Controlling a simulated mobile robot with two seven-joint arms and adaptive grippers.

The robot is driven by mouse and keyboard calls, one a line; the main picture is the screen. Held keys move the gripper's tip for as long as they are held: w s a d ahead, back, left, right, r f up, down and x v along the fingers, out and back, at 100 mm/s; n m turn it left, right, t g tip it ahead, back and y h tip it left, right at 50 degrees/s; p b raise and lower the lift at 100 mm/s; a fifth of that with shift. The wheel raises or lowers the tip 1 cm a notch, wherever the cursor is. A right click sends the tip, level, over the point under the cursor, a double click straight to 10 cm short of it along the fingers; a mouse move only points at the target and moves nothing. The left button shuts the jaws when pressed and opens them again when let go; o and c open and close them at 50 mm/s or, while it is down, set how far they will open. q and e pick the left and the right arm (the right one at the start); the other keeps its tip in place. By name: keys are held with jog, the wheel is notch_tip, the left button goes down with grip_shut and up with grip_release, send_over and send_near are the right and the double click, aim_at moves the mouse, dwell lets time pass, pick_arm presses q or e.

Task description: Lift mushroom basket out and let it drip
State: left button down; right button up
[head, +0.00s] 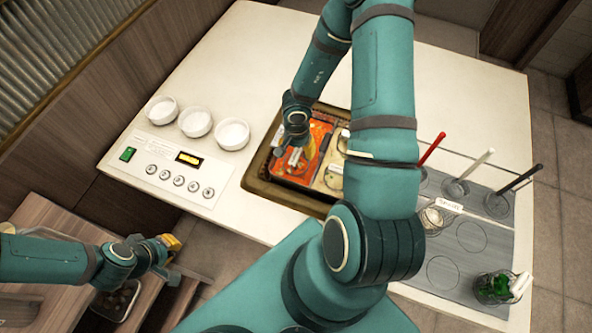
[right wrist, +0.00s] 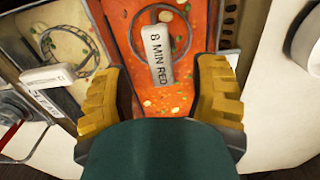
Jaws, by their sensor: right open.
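A sauce well of red broth (head: 318,135) sits in the brown-rimmed counter unit. In the right wrist view, a white handle tag (right wrist: 159,55) reading "8 MIN RED" stands in the red broth (right wrist: 187,85), with a dark wire rim behind it. Whether mushrooms are in that basket I cannot tell. My right gripper (right wrist: 165,100) is open, its yellow fingers on either side of the tag's lower end, apart from it; it also shows over the red well in the head view (head: 296,150). My left gripper (head: 172,255) hangs off the counter's left front; its jaws are unclear.
A pale broth well (right wrist: 62,35) beside the red one holds another wire basket with a white handle (right wrist: 47,76). Three white bowls (head: 197,121) stand at the left. Ladles (head: 457,187) and a green-filled basket (head: 492,287) stand on the grey mat (head: 470,265) at right.

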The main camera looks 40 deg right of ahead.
aim_at(296, 154)
jog(key=f+b, duration=0.1)
jog(key=f, duration=0.1)
jog(key=f+b, duration=0.1)
jog(key=shift+s+a+f, duration=0.1)
jog(key=shift+a+f, duration=0.1)
jog(key=shift+f, duration=0.15)
jog(key=shift+f+b, duration=0.55)
jog(key=shift+r, duration=0.1)
grip_shut()
